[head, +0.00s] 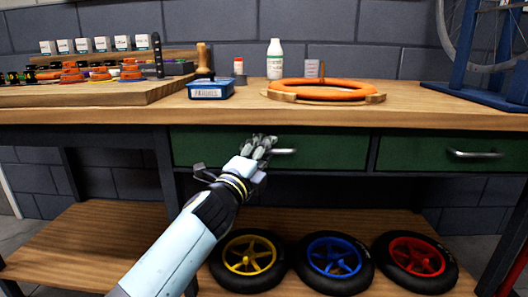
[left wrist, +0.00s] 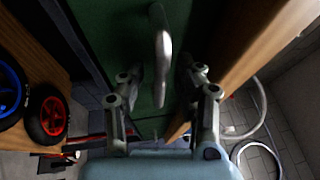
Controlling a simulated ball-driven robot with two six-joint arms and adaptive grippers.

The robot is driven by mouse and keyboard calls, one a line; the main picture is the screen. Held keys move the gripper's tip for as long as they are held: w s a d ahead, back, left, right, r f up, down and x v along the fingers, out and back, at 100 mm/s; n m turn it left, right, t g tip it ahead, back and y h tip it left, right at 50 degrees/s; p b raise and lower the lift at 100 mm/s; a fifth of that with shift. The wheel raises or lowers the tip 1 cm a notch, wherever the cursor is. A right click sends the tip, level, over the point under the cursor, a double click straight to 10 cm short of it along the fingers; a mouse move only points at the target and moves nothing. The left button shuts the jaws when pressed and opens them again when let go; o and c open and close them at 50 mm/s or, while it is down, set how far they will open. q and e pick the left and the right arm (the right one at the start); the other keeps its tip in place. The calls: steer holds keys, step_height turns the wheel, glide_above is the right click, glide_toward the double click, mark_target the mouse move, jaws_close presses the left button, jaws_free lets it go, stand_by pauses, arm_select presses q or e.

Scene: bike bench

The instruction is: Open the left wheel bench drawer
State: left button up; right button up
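The left drawer (head: 330,143) is a green front under the bench top and looks shut. Its silver bar handle (head: 286,151) shows just right of my left gripper (head: 262,142), which partly covers the handle's left end. In the left wrist view, the handle (left wrist: 162,62) lies between the two spread fingers of my left gripper (left wrist: 162,72), against the green drawer front (left wrist: 115,40). I see gaps between the handle and both fingers. My right gripper is in neither view.
The wooden bench top (head: 440,98) overhangs the drawers. A second green drawer (head: 425,154) with its own handle is to the right. Yellow (head: 248,258), blue (head: 335,258) and red (head: 416,258) spoked wheels lie on the lower shelf. A blue box (head: 210,90) stands near the top's edge.

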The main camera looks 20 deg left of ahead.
arm_select(q)
steer(key=c, duration=0.7)
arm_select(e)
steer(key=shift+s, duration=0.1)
arm_select(q)
steer(key=shift+s, duration=0.1)
